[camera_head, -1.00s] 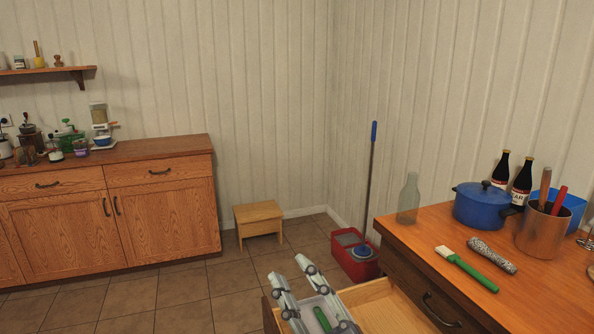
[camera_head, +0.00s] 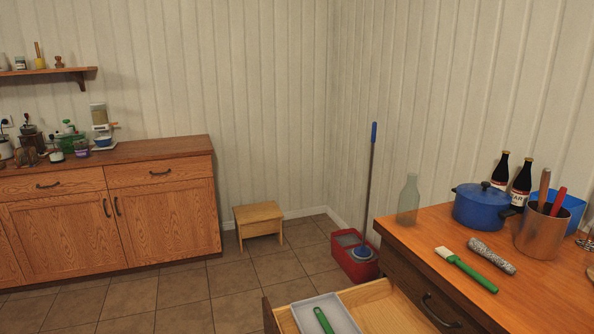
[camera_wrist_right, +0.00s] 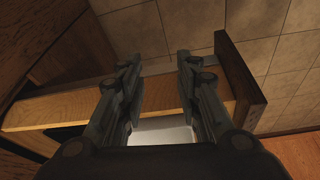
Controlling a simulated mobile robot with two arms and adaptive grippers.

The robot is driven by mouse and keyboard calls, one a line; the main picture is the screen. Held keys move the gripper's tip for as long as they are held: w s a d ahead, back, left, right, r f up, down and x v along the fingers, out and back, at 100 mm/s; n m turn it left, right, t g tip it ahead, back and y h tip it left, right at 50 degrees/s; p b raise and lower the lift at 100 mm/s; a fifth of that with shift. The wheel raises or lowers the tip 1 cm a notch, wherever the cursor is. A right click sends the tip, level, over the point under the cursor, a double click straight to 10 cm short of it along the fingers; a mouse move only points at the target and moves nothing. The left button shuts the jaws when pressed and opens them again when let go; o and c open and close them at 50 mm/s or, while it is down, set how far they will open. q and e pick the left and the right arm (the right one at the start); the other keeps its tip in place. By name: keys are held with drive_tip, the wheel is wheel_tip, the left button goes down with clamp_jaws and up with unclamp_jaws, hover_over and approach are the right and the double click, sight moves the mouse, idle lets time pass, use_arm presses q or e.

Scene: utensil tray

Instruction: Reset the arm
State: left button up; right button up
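My right gripper (camera_wrist_right: 158,66) shows in the right wrist view with its two fingers apart and nothing between them. It is above the open drawer (camera_wrist_right: 50,108), which also shows in the head view (camera_head: 385,306). A pale grey tray (camera_head: 347,320) lies in the drawer with a green-handled item (camera_head: 323,320) in it; the item's lower part is cut off by the frame. Part of the tray shows below the fingers in the right wrist view (camera_wrist_right: 170,136). Neither gripper shows in the head view now. My left gripper is in no view.
The wooden counter (camera_head: 540,300) holds a green-handled brush (camera_head: 466,269), a speckled roller (camera_head: 492,256), a blue pot (camera_head: 484,206), a copper utensil pot (camera_head: 541,234) and a glass bottle (camera_head: 408,200). A stool (camera_head: 258,216) and red bucket (camera_head: 353,262) stand on the floor.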

wheel_tip(320, 180, down, 22)
drive_tip(key=s+g+p, duration=0.1)
drive_tip(key=s, duration=0.2)
drive_tip(key=s+d+f+g+p, duration=0.1)
drive_tip(key=s+d+f, duration=0.2)
drive_tip(key=s+f, duration=1.1)
drive_tip(key=shift+s+f, duration=0.15)
drive_tip(key=shift+s, duration=0.95)
